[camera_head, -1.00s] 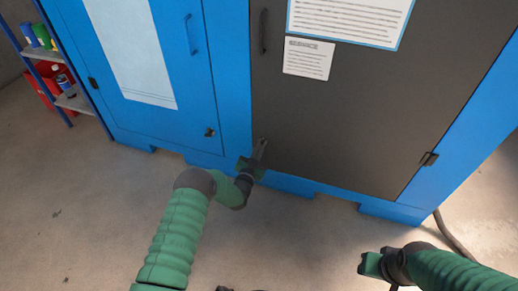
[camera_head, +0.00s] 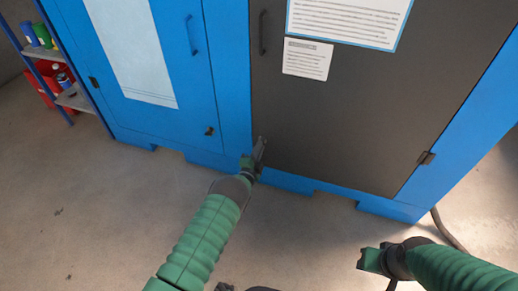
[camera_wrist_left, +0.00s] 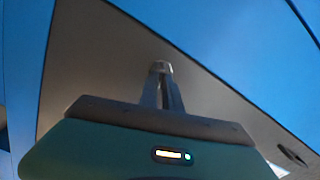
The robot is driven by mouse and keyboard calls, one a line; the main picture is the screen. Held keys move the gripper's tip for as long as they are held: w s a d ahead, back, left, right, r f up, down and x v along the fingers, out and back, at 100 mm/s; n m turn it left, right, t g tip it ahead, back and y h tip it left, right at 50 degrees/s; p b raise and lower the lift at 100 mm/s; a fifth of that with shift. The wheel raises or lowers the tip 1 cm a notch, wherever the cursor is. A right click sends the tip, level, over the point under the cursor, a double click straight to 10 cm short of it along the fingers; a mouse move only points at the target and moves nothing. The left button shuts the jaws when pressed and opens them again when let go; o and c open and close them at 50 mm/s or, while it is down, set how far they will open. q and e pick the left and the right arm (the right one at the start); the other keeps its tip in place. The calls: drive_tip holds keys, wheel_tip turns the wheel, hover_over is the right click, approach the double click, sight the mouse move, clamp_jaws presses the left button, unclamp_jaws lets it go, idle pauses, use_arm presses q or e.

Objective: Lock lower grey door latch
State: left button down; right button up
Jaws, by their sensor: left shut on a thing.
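The grey door (camera_head: 350,120) of the blue cabinet is closed in the head view. My left gripper (camera_head: 260,150) is at the door's lower left corner, shut on the lower latch, which its fingers mostly hide. In the left wrist view my left gripper's fingers (camera_wrist_left: 160,85) come together on a small grey latch end (camera_wrist_left: 161,66) in front of the grey door (camera_wrist_left: 105,60). The latch's exact angle cannot be told. My right gripper (camera_head: 372,262) is at the lower right, away from the cabinet; its fingertips are too small to read.
The blue door (camera_head: 180,60) on the left has its own small latch (camera_head: 209,131) and a handle. A grey door handle (camera_head: 263,32) is higher up. A shelf (camera_head: 75,97) with bottles stands at far left. A cable (camera_head: 448,230) lies at right. The floor in front is clear.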

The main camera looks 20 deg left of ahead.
use_arm(q)
drive_tip(key=shift+s+d+f+m, duration=0.1)
drive_tip(key=shift+f+m, duration=0.05)
drive_tip(key=shift+m, duration=0.85)
drive_tip(key=shift+d+f+m, duration=0.1)
drive_tip(key=shift+m, duration=0.9)
drive_tip(key=c, duration=1.5)
unclamp_jaws()
drive_tip(key=shift+c, duration=0.2)
drive_tip(key=shift+a+r, duration=0.1)
drive_tip(key=s+p, duration=0.8)
drive_tip(key=s, duration=0.8)
drive_tip(key=shift+s+a, duration=0.25)
drive_tip(key=shift+s, duration=0.15)
